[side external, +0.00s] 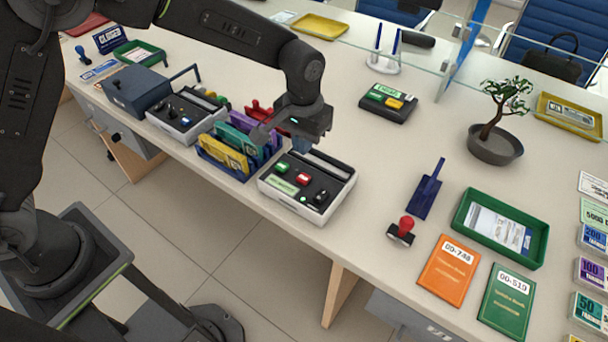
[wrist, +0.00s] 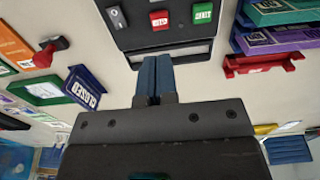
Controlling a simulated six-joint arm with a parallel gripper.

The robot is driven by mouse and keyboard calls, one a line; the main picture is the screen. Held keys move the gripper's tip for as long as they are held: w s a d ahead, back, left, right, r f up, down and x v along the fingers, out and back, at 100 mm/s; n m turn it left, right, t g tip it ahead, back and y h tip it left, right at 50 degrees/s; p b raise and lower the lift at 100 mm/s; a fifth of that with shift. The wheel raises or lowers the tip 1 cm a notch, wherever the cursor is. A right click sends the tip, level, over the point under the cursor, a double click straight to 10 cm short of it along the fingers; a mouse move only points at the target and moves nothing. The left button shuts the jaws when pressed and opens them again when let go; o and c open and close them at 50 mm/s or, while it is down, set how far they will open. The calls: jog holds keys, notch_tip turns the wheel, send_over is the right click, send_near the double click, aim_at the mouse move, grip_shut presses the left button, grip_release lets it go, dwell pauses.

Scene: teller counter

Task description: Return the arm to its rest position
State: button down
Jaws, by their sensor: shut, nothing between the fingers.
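My gripper (wrist: 153,80) is shut and empty; its two blue fingers lie together in the wrist view. In the side view my gripper (side external: 301,144) hangs over the back part of a white and black switch box (side external: 335,182) near the counter's front edge. The box also shows in the wrist view (wrist: 140,35), with a red and a green switch just beyond the fingertips. I cannot tell whether the fingertips touch the box. My arm reaches in from the left.
Coloured folders in a rack (side external: 222,162) stand close left of my gripper. A second device (side external: 187,112) and a blue-grey box (side external: 137,90) stand further left. A bonsai (side external: 495,145), a red-handled stamp (side external: 402,232) and a green tray (side external: 465,203) are to the right. The counter behind is mostly clear.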

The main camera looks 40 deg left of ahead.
jog(key=s+a+r+t, duration=0.1)
jog(key=s+a+r, duration=0.35)
jog(key=r, duration=0.25)
jog(key=s+a+r+t, duration=0.2)
jog(key=s+a+r, duration=0.25)
jog(key=r, duration=0.25)
jog(key=s+a+r+t, duration=0.1)
jog(key=s+a, duration=0.2)
jog(key=s, duration=0.4)
jog(key=s+a+r+t, duration=0.1)
jog(key=s+a+r, duration=0.1)
jog(key=s, duration=0.5)
jog(key=shift+s+a+t, duration=0.15)
jog(key=shift+a+t, duration=0.15)
jog(key=shift+a, duration=0.6)
